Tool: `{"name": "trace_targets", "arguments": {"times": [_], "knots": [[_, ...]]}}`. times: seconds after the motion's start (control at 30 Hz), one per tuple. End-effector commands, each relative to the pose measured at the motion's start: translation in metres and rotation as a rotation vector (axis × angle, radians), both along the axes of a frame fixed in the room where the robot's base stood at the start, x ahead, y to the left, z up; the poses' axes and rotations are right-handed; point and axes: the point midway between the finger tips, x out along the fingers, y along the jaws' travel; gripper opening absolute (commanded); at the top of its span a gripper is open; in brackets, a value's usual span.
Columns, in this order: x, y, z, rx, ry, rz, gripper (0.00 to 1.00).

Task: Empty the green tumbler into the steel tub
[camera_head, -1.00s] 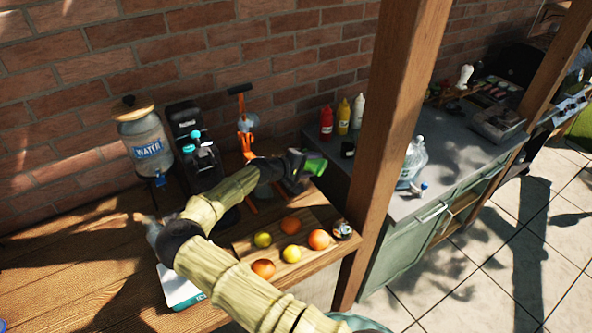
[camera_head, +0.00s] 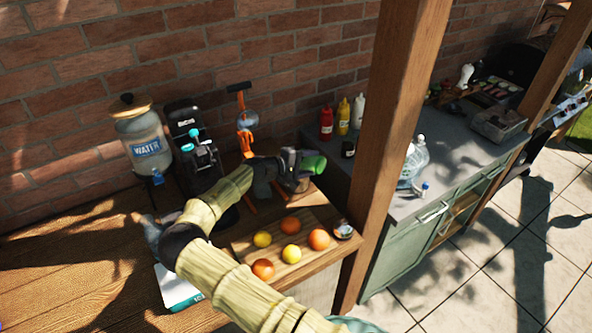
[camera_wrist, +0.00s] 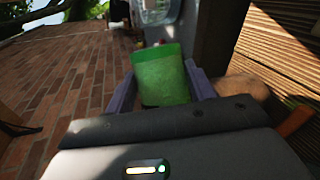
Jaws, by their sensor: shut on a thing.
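The green tumbler (camera_head: 314,163) is at the end of my arm, above the right end of the wooden table. My gripper (camera_head: 303,170) is shut on it. In the wrist view the tumbler (camera_wrist: 162,76) sits between the two grey fingers of my gripper (camera_wrist: 160,86). It looks tipped well over to one side; the wrist view is strongly rolled against the wall and table. Its contents cannot be seen. I cannot make out the steel tub for certain; the area below the gripper is partly covered by my wrist.
An orange-handled press (camera_head: 246,122), a coffee machine (camera_head: 190,140) and a water dispenser (camera_head: 142,135) stand along the brick wall. A board (camera_head: 272,262) with several fruits lies in front. A wooden post (camera_head: 388,150) rises just right of the table.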

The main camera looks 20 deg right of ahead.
Motion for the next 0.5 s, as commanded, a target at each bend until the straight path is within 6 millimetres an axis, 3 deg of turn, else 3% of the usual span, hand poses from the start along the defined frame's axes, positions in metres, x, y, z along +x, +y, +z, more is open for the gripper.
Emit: {"name": "trace_targets", "arguments": {"times": [0.5], "knots": [[0.0061,0.0037,0.0045,-0.083,0.116,0.001,0.29]]}}
